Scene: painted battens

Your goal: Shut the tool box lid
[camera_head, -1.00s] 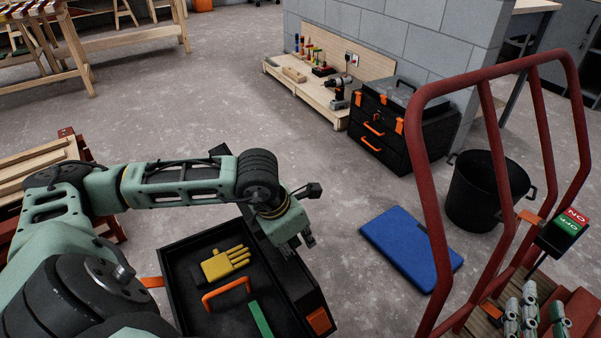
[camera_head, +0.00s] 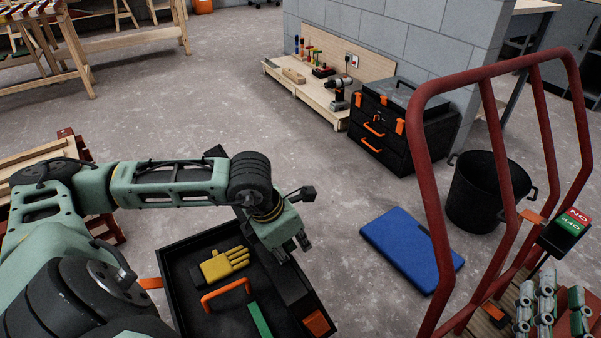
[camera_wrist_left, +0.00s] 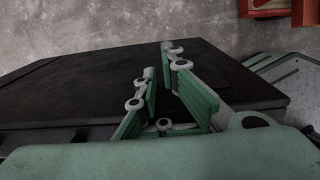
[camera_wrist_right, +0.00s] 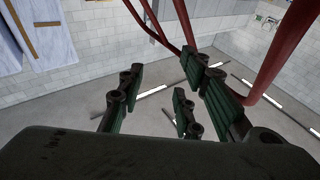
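The open black tool box (camera_head: 178,292) stands at the bottom centre of the head view. Inside are a yellow glove (camera_head: 222,265), an orange handle (camera_head: 226,294) and a green strip (camera_head: 259,319). The dark lid appears along the box's right side, partly hidden by my left arm; a broad black panel (camera_wrist_left: 70,85), seemingly the lid, fills the left wrist view. My left gripper (camera_head: 291,248) is at that side, fingers apart with nothing visible between them; contact is unclear. My right gripper (camera_head: 553,311) is open and empty at the lower right, away from the box.
A red tubular frame (camera_head: 436,190) with an on/off sign (camera_head: 570,223) stands at the right, near my right gripper. A blue case (camera_head: 408,247) lies on the floor beside a black bucket (camera_head: 482,195). Another black box (camera_head: 385,150) stands behind.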

